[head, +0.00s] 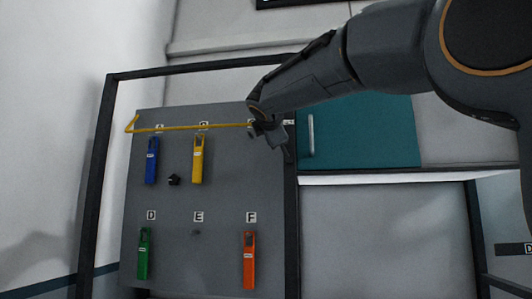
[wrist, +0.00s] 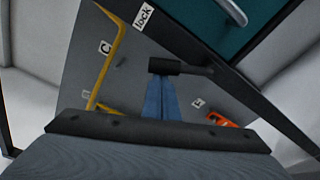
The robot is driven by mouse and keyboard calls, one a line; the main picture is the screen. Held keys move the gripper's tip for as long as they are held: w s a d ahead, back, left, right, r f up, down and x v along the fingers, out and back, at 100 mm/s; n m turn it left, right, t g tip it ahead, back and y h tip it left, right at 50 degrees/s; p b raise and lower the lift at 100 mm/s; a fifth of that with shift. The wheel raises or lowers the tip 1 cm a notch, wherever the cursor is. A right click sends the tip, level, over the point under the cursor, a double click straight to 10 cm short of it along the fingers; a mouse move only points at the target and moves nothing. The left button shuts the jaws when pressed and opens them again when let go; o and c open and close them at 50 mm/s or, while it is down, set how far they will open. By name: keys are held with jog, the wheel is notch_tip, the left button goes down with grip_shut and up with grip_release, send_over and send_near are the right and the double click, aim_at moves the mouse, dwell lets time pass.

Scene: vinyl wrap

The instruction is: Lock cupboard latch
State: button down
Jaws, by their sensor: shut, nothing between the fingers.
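The teal cupboard (head: 360,132) has a pale vertical handle (head: 311,135) near its left edge; the teal door and handle also show at the top of the wrist view (wrist: 233,12). A "lock" label (wrist: 143,16) is on the frame beside it. A dark bar-shaped piece (wrist: 190,69), possibly the latch, lies at the tips of my fingers; I cannot tell whether they touch. My gripper (head: 268,134) is at the upper right of the grey board, left of the cupboard. Its blue-looking fingers (wrist: 160,96) are shut together and empty. In the head view it hides the latch area.
The grey board (head: 220,265) carries blue (head: 151,167), yellow (head: 197,164), green (head: 144,258) and orange (head: 249,265) tags. A thin yellow bar (head: 185,127) crosses its top. A black knob (head: 174,180) sits below the upper labels. A dark frame post (head: 291,240) borders the board.

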jog(key=shift+s+d+r+m+t+b, duration=0.15)
jog(key=shift+d+r+m+b, duration=0.15)
jog(key=shift+d+m+b, duration=0.45)
jog(key=shift+s+d+r+m+t+b, duration=0.1)
jog(key=shift+d+r+m+b, duration=0.25)
jog(key=shift+m+b, duration=0.6)
jog(key=shift+s+d+r+m+t+b, duration=0.15)
jog(key=shift+d+r+m+b, duration=0.1)
jog(key=shift+d+m+b, duration=0.6)
jog(key=shift+w+a+m, duration=0.1)
jog(key=shift+a+m, duration=0.05)
jog(key=shift+m, duration=0.1)
jog(key=s+a+b, duration=0.3)
jog(key=s+a, duration=0.1)
jog(key=s, duration=0.4)
jog(key=shift+s, duration=0.3)
jog(key=shift+a, duration=0.1)
